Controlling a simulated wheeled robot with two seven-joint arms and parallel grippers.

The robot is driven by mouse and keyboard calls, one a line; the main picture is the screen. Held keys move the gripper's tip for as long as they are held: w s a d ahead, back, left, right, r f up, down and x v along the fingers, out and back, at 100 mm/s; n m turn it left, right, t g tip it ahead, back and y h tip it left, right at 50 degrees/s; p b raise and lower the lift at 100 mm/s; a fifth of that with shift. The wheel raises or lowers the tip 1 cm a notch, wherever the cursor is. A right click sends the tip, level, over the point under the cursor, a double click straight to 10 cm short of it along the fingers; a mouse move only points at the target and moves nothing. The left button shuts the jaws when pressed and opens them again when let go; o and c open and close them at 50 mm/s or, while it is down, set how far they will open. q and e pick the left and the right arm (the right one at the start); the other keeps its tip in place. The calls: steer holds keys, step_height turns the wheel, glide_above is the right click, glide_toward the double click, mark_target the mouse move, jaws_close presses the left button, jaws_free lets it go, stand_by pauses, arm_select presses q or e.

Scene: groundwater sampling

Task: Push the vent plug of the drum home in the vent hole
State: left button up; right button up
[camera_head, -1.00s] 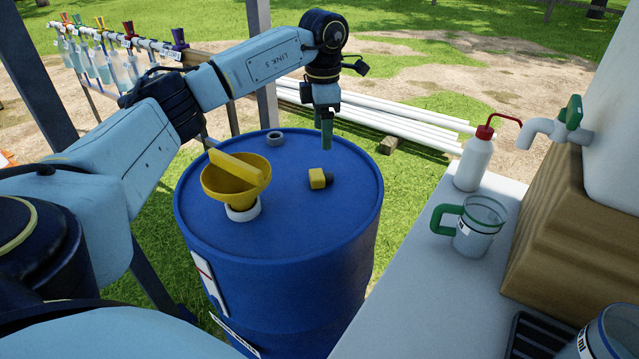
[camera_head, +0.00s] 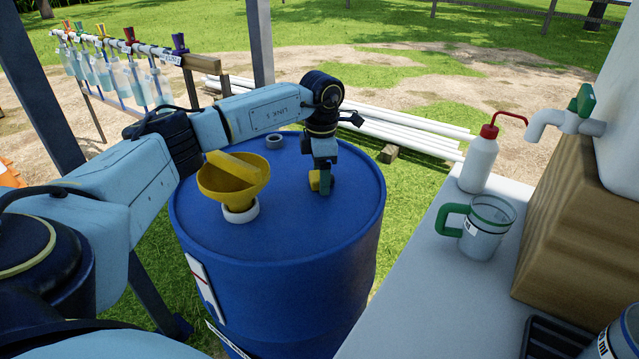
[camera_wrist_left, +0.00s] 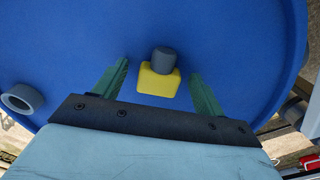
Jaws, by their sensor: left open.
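The vent plug, a yellow block with a dark grey round stem, lies on its side on top of the blue drum (camera_head: 280,240). In the head view its yellow part (camera_head: 314,180) shows beside my left gripper (camera_head: 325,182), which hides the stem. In the left wrist view the plug (camera_wrist_left: 158,82) lies between the two green fingers of my left gripper (camera_wrist_left: 158,72). They are open, with blue drum top showing on both sides of the plug. A grey ring, seemingly the vent hole (camera_head: 275,142), stands at the drum's back edge. It also shows in the left wrist view (camera_wrist_left: 36,92).
A yellow funnel (camera_head: 240,190) sits in a white collar at the drum top's left. At right, a grey table (camera_head: 410,290) holds a red-capped wash bottle (camera_head: 478,165) and a green-handled jug (camera_head: 487,230). White pipes (camera_head: 410,134) lie behind the drum.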

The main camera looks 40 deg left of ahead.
arm_select(q)
steer(key=shift+c, duration=0.3)
arm_select(e)
steer(key=shift+r, duration=0.1)
arm_select(q)
steer(key=c, duration=1)
steer(key=shift+r, duration=0.45)
step_height(320, 180, up, 8)
steer(key=p, duration=0.2)
steer(key=shift+f+p, duration=0.15)
steer(key=shift+p, duration=0.2)
steer(key=shift+r, duration=0.7)
arm_select(e)
steer(key=s+d+f, duration=0.2)
steer(key=d+f, duration=0.1)
steer(key=f, duration=0.3)
steer(key=shift+s+d, duration=0.25)
steer(key=shift+s, duration=0.15)
arm_select(q)
steer(key=shift+r, duration=0.1)
arm_select(e)
steer(key=shift+s+f, duration=0.1)
steer(key=shift+f, duration=0.05)
